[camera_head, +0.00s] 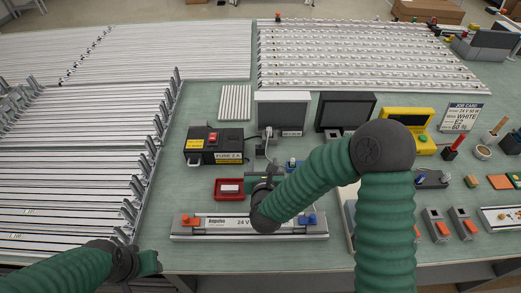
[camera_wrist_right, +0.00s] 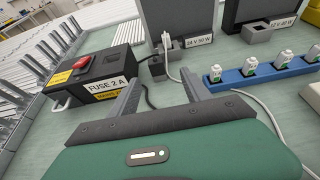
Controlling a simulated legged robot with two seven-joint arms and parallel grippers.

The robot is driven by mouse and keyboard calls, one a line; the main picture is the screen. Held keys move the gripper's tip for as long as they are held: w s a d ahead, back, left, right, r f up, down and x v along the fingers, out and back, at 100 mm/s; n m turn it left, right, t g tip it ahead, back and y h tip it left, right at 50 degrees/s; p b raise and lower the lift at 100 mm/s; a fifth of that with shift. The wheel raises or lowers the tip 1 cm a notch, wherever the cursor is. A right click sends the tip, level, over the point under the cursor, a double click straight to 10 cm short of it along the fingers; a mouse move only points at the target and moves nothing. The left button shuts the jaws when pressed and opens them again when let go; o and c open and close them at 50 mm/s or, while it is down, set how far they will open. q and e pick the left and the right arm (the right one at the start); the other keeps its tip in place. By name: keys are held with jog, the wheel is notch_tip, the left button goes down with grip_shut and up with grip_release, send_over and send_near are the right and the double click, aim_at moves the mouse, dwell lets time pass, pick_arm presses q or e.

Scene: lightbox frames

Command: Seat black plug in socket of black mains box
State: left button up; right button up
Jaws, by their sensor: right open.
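The black mains box (camera_head: 217,146) stands left of centre in the head view, with a red switch and a "FUSE 2 A" label. The right wrist view shows it at the left (camera_wrist_right: 95,78). A black cord (camera_wrist_right: 150,97) curves on the bench by its right side; I cannot make out the black plug or the socket opening. My right gripper (camera_head: 262,182) is low over the bench, front right of the box. Its fingers are apart and empty in the wrist view (camera_wrist_right: 163,92).
A grey unit (camera_head: 282,110) marked 24 V 50 W stands behind, with a white cord (camera_wrist_right: 172,55). A blue rack (camera_wrist_right: 265,75) of small white pieces lies right. A red tray (camera_head: 229,189) and a long lightbox frame (camera_head: 195,229) lie in front. Metal posts line the left.

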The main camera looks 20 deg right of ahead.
aim_at(260, 150)
jog(key=x, duration=0.6)
jog(key=shift+w+a+f, duration=0.15)
jog(key=shift+a+f, duration=0.05)
jog(key=shift+f, duration=0.05)
jog(key=x, duration=0.5)
jog(key=shift+w+a+p, duration=0.2)
jog(key=shift+w+p, duration=0.05)
jog(key=shift+p, duration=0.1)
jog(key=shift+s+r, duration=0.1)
jog(key=shift+s, duration=0.05)
jog(key=c, duration=0.4)
grip_shut()
